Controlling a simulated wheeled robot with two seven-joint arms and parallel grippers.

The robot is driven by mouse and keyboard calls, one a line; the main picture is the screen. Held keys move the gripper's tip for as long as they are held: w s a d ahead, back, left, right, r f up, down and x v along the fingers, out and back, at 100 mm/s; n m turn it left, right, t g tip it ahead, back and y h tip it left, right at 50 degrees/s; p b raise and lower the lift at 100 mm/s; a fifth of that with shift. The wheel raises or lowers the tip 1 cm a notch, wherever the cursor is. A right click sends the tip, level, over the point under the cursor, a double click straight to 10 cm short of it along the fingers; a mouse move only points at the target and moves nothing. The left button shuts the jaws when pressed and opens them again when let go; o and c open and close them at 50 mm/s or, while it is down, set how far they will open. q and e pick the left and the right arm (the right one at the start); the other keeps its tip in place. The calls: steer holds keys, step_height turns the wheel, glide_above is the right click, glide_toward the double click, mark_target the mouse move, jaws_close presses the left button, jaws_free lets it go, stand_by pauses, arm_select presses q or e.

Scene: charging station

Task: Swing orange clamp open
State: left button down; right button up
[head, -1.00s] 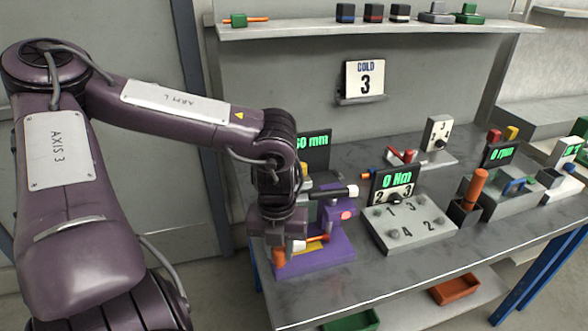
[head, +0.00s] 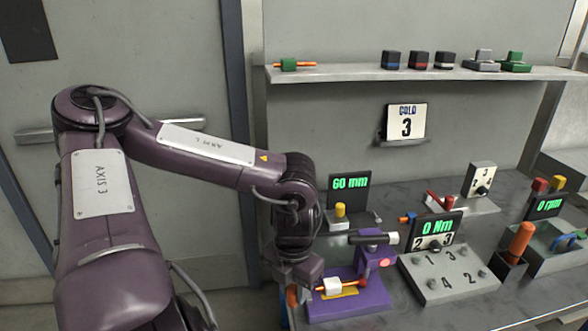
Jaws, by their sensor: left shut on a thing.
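A purple fixture (head: 350,304) stands at the near left end of the grey bench, with an upright block that has a red button and a black cylinder with a white tip. An orange bar with a white block on it (head: 340,285) lies over a yellow strip on the fixture. My left gripper (head: 296,284) points down at the fixture's left side. It is shut on an orange piece, the orange clamp (head: 292,297), whose end shows below it. The fingers and most of the clamp are hidden. My right gripper is not in view.
A "60 mm" display (head: 350,184) stands behind the fixture. A "0 Nm" display (head: 438,226) and numbered grey block (head: 448,275) stand to its right. An orange-handled tool in a black holder (head: 520,240) is further right. A shelf (head: 420,74) with small parts runs above.

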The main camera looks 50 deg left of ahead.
arm_select(q)
steer(key=shift+w, duration=0.1)
steer(key=c, duration=1.1)
jaws_free()
steer(key=shift+c, duration=0.2)
steer(key=shift+r, duration=0.15)
step_height(320, 180, up, 8)
steer(key=shift+f, duration=0.2)
